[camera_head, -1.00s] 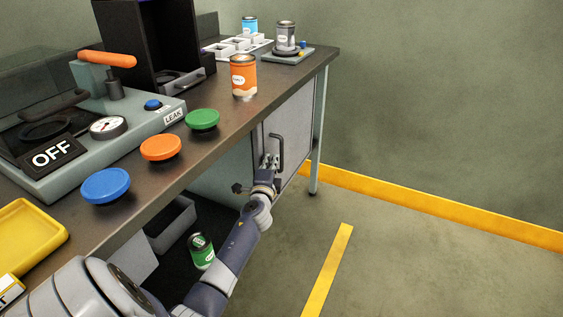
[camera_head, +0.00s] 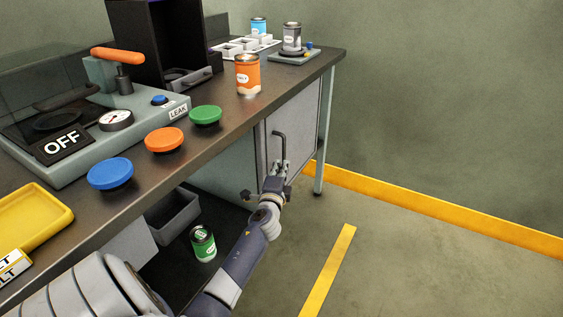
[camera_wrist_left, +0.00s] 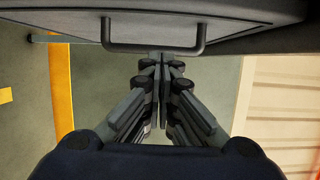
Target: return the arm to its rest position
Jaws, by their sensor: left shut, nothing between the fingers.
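My left arm comes in from the lower left in the head view. Its left gripper (camera_head: 281,166) is shut and empty, in front of the cabinet door (camera_head: 303,125) under the workbench. The fingertips are close to the lower part of the dark door handle (camera_head: 283,143); I cannot tell whether they touch it. In the left wrist view the shut fingers (camera_wrist_left: 161,62) point at the handle (camera_wrist_left: 152,48), which runs across the top of the view. The door looks closed. My right gripper is not in view.
The workbench (camera_head: 225,125) edge runs above my forearm, with blue (camera_head: 110,174), orange (camera_head: 164,139) and green (camera_head: 205,115) buttons near it. A green can (camera_head: 203,245) stands on the low shelf beside my forearm. The floor to the right (camera_head: 420,260) is clear.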

